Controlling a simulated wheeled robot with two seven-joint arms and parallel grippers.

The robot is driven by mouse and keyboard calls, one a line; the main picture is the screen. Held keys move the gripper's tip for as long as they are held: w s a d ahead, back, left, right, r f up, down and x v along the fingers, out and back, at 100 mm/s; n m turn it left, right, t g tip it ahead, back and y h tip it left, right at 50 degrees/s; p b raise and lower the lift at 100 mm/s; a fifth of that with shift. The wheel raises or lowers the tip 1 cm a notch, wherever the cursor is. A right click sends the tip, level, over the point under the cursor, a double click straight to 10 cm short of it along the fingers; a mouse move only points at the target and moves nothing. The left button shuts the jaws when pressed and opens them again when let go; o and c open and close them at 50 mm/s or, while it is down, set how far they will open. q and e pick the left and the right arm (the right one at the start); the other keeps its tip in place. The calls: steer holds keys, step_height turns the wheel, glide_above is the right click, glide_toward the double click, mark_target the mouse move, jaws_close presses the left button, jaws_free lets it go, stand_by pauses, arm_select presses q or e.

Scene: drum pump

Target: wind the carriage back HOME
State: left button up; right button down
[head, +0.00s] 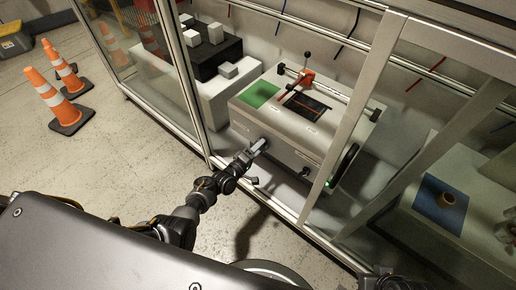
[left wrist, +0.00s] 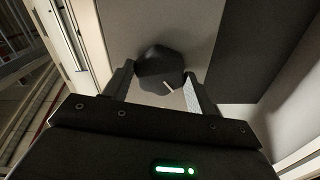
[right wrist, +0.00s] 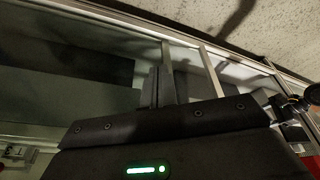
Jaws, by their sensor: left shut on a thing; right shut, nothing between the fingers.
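A grey-white machine box (head: 278,146) stands inside the framed enclosure. On its top a red carriage (head: 306,78) with a black ball-ended lever sits on a rail (head: 345,98), toward the rail's left part. A green patch (head: 259,93) and a dark window lie below the rail. My left gripper (head: 258,146) is at the box's front face, shut on a dark front knob, which the left wrist view shows between the fingers (left wrist: 161,69). A light mark shows on the knob. My right gripper (right wrist: 163,88) is shut and empty, away from the machine's front.
Enclosure posts (head: 345,110) stand close by. A black block with white cubes (head: 215,57) is behind left. Traffic cones (head: 50,95) stand on the left floor.

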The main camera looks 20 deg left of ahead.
arm_select(q)
steer(key=shift+d+n, duration=0.1)
steer(key=shift+n, duration=1)
arm_select(e)
steer(key=shift+w+f, duration=0.15)
steer(key=shift+f, duration=0.3)
arm_select(q)
steer(key=o, duration=1)
arm_select(e)
steer(key=shift+w, duration=0.1)
arm_select(q)
steer(key=p+v, duration=0.3)
steer(key=v, duration=0.8)
arm_select(e)
step_height(320, 180, down, 7)
steer(key=shift+w+a+r+g, duration=0.2)
steer(key=shift+w+g, duration=0.1)
steer(key=shift+w, duration=0.15)
